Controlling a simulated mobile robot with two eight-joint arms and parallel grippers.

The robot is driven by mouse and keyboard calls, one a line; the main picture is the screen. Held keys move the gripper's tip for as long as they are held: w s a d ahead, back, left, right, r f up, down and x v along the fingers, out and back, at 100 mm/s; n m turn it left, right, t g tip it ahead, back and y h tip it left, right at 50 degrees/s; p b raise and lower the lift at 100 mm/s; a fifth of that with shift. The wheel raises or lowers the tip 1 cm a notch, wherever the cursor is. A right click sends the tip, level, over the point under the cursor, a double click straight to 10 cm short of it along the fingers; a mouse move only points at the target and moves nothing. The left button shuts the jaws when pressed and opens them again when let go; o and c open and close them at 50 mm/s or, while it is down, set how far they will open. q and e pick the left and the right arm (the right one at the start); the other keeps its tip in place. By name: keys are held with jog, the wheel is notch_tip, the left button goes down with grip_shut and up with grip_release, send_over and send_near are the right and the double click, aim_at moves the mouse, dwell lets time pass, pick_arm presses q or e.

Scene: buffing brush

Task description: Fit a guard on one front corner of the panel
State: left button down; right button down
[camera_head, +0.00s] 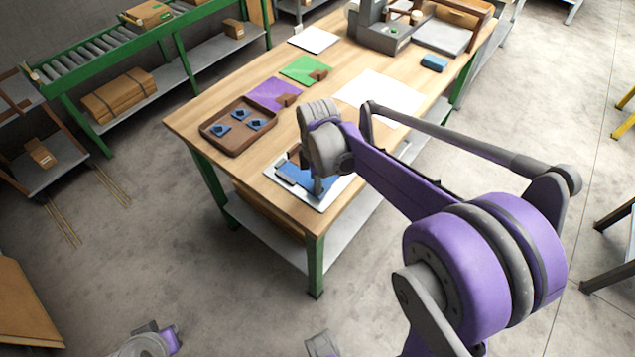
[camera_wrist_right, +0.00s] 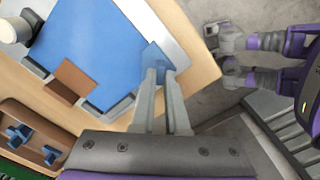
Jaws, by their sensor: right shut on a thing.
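A blue panel (camera_head: 298,177) lies flat on a white and grey base (camera_head: 325,205) at the table's near corner. It also fills the top of the right wrist view (camera_wrist_right: 95,45). My right gripper (camera_wrist_right: 161,76) is shut on a small blue corner guard (camera_wrist_right: 153,55), at a front corner of the panel. I cannot tell whether the guard is fully seated on the edge. In the head view my right wrist partly covers the panel and hides that corner. Parts of my left arm show at the bottom of the head view; its jaws are not clear.
A brown tray (camera_head: 211,134) with several blue guards (camera_head: 254,125) sits left of the panel. Purple (camera_head: 270,93) and green (camera_head: 302,69) panels and a white sheet (camera_head: 372,92) lie behind. A brown block (camera_wrist_right: 73,76) is on the blue panel. A grey machine (camera_head: 378,28) stands at the back.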

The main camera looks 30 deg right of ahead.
jog(key=shift+f+b, duration=0.4)
jog(key=shift+f, duration=0.25)
dwell(0.7)
jog(key=shift+w+d, duration=0.1)
jog(key=shift+w, duration=0.1)
dwell(0.6)
jog(key=shift+c, duration=1.8)
grip_release()
jog(key=shift+r, duration=0.1)
jog(key=shift+r+p, duration=2.3)
jog(key=shift+r, duration=1.15)
jog(key=shift+s, duration=0.1)
